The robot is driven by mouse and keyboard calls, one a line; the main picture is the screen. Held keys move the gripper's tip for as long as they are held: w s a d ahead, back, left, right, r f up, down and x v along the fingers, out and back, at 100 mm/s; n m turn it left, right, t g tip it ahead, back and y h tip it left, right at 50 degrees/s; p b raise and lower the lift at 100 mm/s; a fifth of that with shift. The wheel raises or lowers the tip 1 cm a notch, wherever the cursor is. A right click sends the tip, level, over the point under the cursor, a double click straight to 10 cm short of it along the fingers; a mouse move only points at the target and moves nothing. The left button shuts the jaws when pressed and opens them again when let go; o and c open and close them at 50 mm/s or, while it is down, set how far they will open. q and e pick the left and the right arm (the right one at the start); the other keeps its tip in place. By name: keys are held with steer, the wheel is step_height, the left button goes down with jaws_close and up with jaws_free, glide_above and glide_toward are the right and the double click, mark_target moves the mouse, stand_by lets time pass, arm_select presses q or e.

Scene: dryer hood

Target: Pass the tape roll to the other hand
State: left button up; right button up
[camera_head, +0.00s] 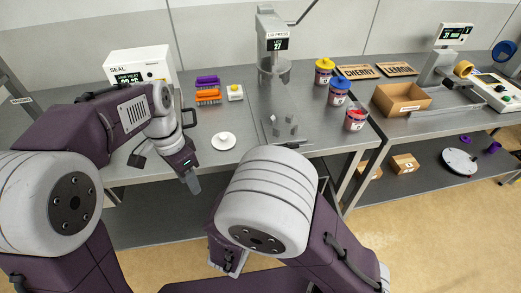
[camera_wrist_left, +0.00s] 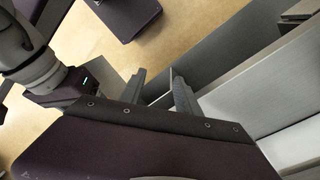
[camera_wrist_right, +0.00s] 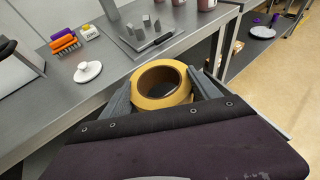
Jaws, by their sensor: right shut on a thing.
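The tape roll (camera_wrist_right: 162,84), a thick yellow ring with a dark inside, sits between the fingers of my right gripper (camera_wrist_right: 161,88) in the right wrist view. The fingers press on its two sides, in front of the bench edge. In the head view my right arm hides this roll and the right fingers. My left gripper (camera_head: 194,186) points down just off the front edge of the bench. In the left wrist view its two fingers (camera_wrist_left: 158,82) stand apart with nothing between them.
The bench (camera_head: 65,97) carries a sealer (camera_head: 140,66), a lid press (camera_head: 272,30), a white disc (camera_head: 223,141) and several lidded jars (camera_head: 338,91). An open cardboard box (camera_head: 401,98) and another yellow roll (camera_head: 463,68) are on the right bench. The floor in front is clear.

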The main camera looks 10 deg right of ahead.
arm_select(q)
steer(key=w+d+r+m, duration=0.2)
steer(key=d+r+m, duration=0.15)
steer(key=d, duration=0.45)
steer(key=w+d+r+m, duration=0.2)
steer(key=d+r+m, duration=0.15)
steer(key=d, duration=0.45)
steer(key=shift+h, duration=0.3)
steer(key=d+f, duration=0.1)
steer(key=f, duration=0.3)
steer(key=s+d+f, duration=0.1)
steer(key=d+f, duration=0.1)
steer(key=f, duration=0.2)
steer(key=d+f, duration=0.1)
steer(key=f, duration=0.4)
steer(key=shift+s+d+f, duration=0.1)
steer(key=shift+s+d, duration=0.05)
steer(key=shift+s, duration=0.05)
steer(key=shift+c, duration=0.3)
jaws_close()
arm_select(e)
steer(key=o, duration=1.5)
